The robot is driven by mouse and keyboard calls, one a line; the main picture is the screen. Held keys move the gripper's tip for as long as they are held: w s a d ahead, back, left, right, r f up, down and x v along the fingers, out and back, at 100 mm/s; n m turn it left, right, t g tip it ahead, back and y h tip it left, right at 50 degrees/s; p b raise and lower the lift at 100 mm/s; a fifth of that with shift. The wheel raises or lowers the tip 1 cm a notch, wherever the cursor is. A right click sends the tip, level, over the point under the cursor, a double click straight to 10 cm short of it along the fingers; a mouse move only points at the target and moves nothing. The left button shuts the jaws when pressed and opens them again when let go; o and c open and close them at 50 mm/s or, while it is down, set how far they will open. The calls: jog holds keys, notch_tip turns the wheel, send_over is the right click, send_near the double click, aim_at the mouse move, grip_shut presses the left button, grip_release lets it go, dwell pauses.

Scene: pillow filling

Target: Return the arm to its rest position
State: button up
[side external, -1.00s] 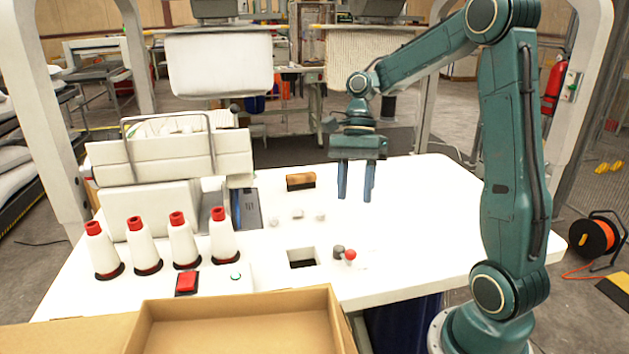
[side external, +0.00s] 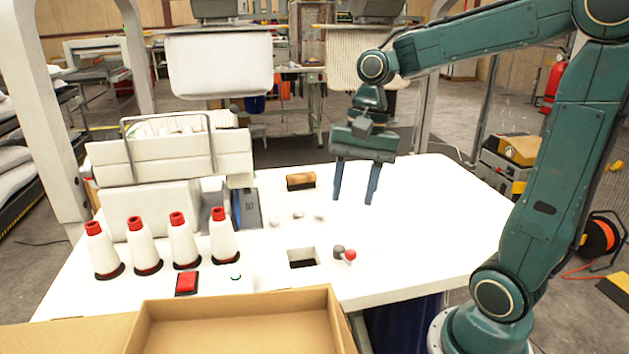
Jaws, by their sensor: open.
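My gripper (side external: 353,200) hangs from the teal arm above the right half of the white worktable (side external: 440,215). Its two blue fingers point down, spread apart, with nothing between them. The fingertips look clear of the table, but the exact height is hard to tell. My arm rises from its base at the lower right, and its upper joint is cut off by the top right edge of the view.
Left of my gripper are a brown block (side external: 300,181), a square opening (side external: 302,257) and a red-knobbed lever (side external: 349,254). Several white thread cones (side external: 145,248) and a red button (side external: 187,282) stand left. An open cardboard box (side external: 240,325) is in front. The table's right side is clear.

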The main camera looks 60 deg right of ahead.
jog(key=s+a+r+n+t+h, duration=0.1)
jog(key=s+a+n+t+h, duration=0.1)
jog(key=s+n+t, duration=0.3)
jog(key=s+a+n, duration=0.1)
jog(key=s+n, duration=0.3)
jog(key=n, duration=0.3)
jog(key=shift+a+r, duration=0.15)
jog(key=shift+r, duration=0.15)
